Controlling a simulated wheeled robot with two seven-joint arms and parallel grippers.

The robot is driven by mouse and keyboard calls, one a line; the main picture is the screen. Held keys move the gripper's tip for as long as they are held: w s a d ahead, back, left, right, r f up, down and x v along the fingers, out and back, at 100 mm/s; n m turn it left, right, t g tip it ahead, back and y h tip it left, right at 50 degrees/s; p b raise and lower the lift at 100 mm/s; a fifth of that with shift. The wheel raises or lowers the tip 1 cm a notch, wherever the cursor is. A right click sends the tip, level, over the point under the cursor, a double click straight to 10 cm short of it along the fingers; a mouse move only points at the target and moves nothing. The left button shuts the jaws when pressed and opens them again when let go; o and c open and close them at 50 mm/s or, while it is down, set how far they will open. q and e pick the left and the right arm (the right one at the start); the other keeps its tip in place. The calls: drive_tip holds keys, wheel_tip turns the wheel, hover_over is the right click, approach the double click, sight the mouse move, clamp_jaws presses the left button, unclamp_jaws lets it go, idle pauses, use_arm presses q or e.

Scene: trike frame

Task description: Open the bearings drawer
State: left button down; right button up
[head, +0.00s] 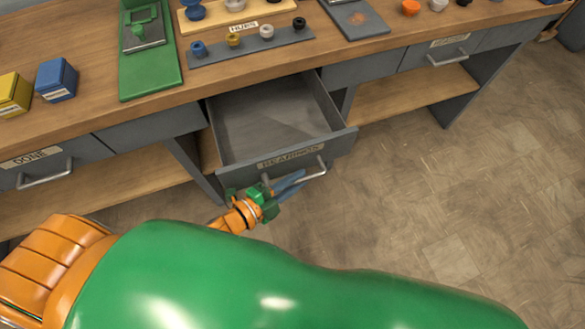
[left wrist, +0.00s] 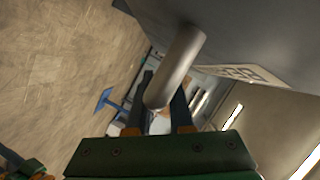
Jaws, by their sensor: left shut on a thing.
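The bearings drawer (head: 270,125) is a grey drawer under the workbench in the head view. It is pulled well out, and its inside looks empty. Its front carries a label reading BEARINGS and a metal bar handle (head: 316,171). My left gripper (head: 290,183) is at the left part of this handle, shut on it. In the left wrist view the handle (left wrist: 177,65) runs between the two dark fingers of the gripper (left wrist: 165,105), beside the grey drawer front (left wrist: 240,35).
The wooden workbench (head: 95,105) holds blue (head: 56,80) and yellow (head: 12,95) boxes, a green fixture (head: 150,75) and a hubs rack (head: 250,45). Closed drawers stand on either side, one with a handle (head: 447,60) at right. The floor (head: 420,210) in front is clear.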

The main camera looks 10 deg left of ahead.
use_arm(q)
drive_tip(key=shift+s+d, duration=0.35)
drive_tip(key=shift+s, duration=0.1)
drive_tip(key=c, duration=0.8)
unclamp_jaws()
drive_tip(key=v, duration=0.7)
drive_tip(key=shift+a, duration=0.1)
